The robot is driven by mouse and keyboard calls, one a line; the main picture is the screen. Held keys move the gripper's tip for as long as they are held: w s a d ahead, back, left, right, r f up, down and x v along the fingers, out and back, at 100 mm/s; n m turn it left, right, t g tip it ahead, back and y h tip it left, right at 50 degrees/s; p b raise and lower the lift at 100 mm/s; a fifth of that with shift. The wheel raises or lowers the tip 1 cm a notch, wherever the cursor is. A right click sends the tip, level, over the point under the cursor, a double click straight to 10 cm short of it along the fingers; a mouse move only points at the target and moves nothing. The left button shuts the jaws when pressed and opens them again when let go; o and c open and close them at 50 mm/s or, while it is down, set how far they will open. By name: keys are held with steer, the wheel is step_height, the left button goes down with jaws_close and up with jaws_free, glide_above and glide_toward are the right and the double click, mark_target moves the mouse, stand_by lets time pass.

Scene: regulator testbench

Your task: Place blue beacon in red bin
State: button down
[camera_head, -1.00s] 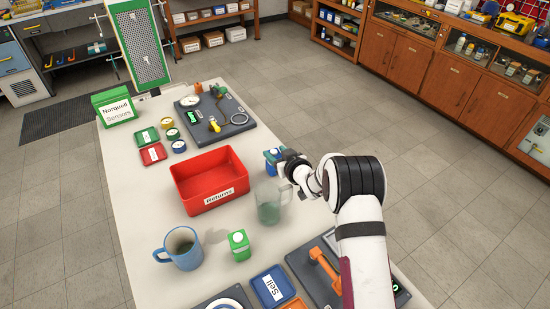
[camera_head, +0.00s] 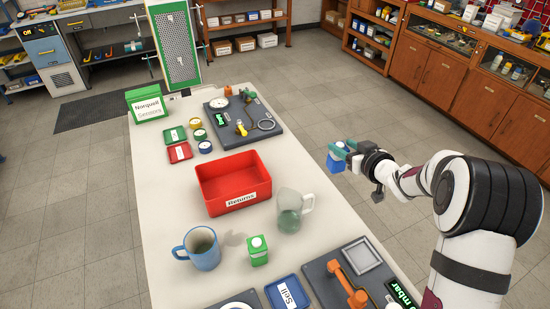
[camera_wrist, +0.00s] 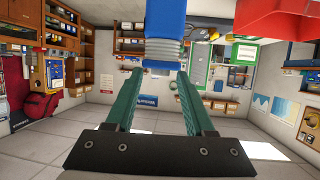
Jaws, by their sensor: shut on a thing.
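The blue beacon (camera_head: 337,161) is held in my gripper (camera_head: 341,150), out past the right edge of the table in the head view. In the wrist view the beacon (camera_wrist: 165,30) sits at the top between the tips of the green fingers (camera_wrist: 160,85), which are shut on it. The red bin (camera_head: 235,184) stands on the table to the left of the gripper, with a "Returns" label on its front, and its visible inside is empty. A red part, likely the bin, shows at the top right of the wrist view (camera_wrist: 275,18).
A clear pitcher (camera_head: 291,212) stands right of the bin. A blue mug (camera_head: 200,246) and a green box (camera_head: 258,251) stand in front. A dark test board (camera_head: 243,118) lies behind. Open floor is under the beacon.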

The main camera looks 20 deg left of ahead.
steer(key=s+a+n+g+y, duration=0.1)
steer(key=s+a, duration=0.4)
steer(key=a, duration=0.7)
steer(key=s+a, duration=0.4)
steer(key=a, duration=0.8)
step_height(320, 180, down, 10)
steer(key=shift+s+f, duration=0.2)
steer(key=shift+f, duration=0.15)
steer(key=shift+c, duration=1.3)
jaws_free()
